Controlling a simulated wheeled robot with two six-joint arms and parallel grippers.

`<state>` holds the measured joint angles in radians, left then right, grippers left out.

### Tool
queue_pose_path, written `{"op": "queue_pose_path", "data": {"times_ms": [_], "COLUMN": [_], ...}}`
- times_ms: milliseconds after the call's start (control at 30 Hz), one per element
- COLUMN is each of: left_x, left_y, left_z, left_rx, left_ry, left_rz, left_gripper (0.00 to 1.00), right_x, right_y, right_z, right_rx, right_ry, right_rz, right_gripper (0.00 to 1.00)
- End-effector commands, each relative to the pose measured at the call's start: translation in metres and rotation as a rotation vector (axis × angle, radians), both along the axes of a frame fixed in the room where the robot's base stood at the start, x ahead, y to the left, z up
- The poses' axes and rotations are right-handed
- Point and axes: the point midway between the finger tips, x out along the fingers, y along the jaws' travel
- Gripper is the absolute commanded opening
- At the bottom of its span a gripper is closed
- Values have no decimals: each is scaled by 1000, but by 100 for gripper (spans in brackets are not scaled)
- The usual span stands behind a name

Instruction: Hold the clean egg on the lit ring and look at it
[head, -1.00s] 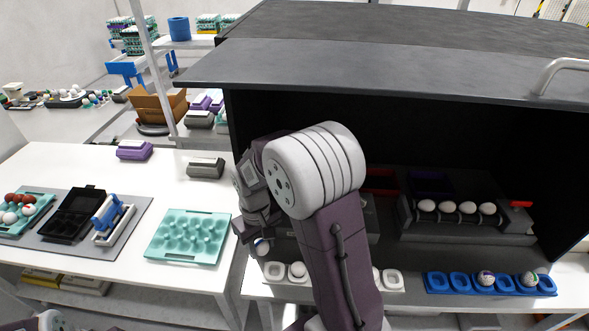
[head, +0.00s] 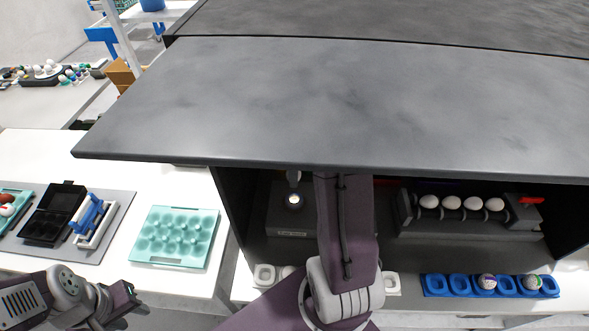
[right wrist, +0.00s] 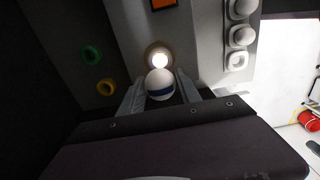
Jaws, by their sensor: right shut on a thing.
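In the head view, the lit ring (head: 294,201) shows on a dark box inside the black booth. My right arm reaches in under the hood, which hides most of that gripper. My left gripper (head: 122,301) is at the lower left, away from the booth; its jaw opening is unclear.
The booth's hood (head: 330,100) overhangs the ring. A roller rack (head: 462,224) with several white eggs stands to the right. A blue cup tray (head: 455,287) holds two marked eggs in front. A teal egg tray (head: 178,262) lies on the left table.

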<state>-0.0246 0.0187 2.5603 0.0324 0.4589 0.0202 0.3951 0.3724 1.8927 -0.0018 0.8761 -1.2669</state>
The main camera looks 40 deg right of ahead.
Motion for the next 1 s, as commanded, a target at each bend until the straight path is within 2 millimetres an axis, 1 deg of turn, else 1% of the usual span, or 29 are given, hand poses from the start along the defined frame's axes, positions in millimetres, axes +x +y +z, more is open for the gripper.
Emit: {"op": "queue_pose_path", "data": {"times_ms": [33,167,367,400,533,667,1000], "left_x": [0,0,0,0,0,0,0], "left_y": [0,0,0,0,0,0,0], "left_z": [-7,-24,-59,-59,-70,-73,-72], "left_rx": [0,0,0,0,0,0,0], "left_ry": [0,0,0,0,0,0,0], "left_rz": [0,0,0,0,0,0,0], "left_gripper": [36,36,36,36,36,36,36], "right_x": [0,0,0,-1,0,0,0], "right_y": [0,0,0,1,0,0,0], "right_z": [-7,-24,-60,-63,-82,-90,-89], "right_rx": [0,0,0,1,1,1,0], "right_ry": [0,0,0,2,1,1,0], "right_rz": [0,-1,-1,-1,-1,-2,-2], "right_gripper": [28,28,28,28,28,28,28]}}
